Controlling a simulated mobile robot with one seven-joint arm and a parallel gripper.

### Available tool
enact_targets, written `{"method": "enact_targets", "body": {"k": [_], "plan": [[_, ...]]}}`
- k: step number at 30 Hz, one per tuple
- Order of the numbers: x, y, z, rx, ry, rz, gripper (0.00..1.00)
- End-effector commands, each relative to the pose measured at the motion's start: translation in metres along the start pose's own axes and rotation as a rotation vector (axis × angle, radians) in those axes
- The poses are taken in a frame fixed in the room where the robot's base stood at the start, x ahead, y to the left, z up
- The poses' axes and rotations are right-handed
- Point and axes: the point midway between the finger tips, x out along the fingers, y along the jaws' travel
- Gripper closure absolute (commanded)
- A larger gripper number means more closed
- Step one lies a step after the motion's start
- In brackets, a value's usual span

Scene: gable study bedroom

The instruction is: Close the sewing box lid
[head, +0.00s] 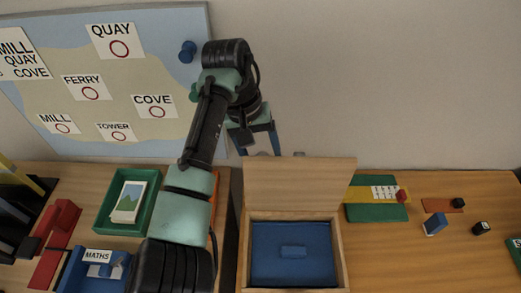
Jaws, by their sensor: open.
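The sewing box (243,262) is a wooden box with a blue inside, standing at the front middle of the desk. A small blue raised piece shows in the middle of its inside. Its wooden lid (300,184) stands raised at the back edge, so the box is open. My gripper (258,150) is behind and left of the raised lid, apart from it as far as I can tell. It is open and seems empty. Its fingertips are partly hidden behind the lid's upper left corner.
A green tray (102,222) with picture cards, a blue MATHS box (75,275) and a red item (58,232) are at left. A green and yellow piece (376,212) and small blocks lie at right. A map board (60,20) is behind.

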Motion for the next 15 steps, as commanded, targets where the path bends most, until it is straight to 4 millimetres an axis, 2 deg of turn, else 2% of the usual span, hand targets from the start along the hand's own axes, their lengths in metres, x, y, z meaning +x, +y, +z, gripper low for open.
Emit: {"method": "enact_targets", "body": {"k": [1,2,12,15], "plan": [[0.0,0.0,0.0,0.0,0.0,0.0,0.32],[-0.0001,-0.0001,0.0,0.0,0.0,0.0,0.38],[-0.0003,0.0,0.0,0.0,0.0,0.0,0.99],[-0.0004,0.0,0.0,0.0,0.0,0.0,1.0]]}}
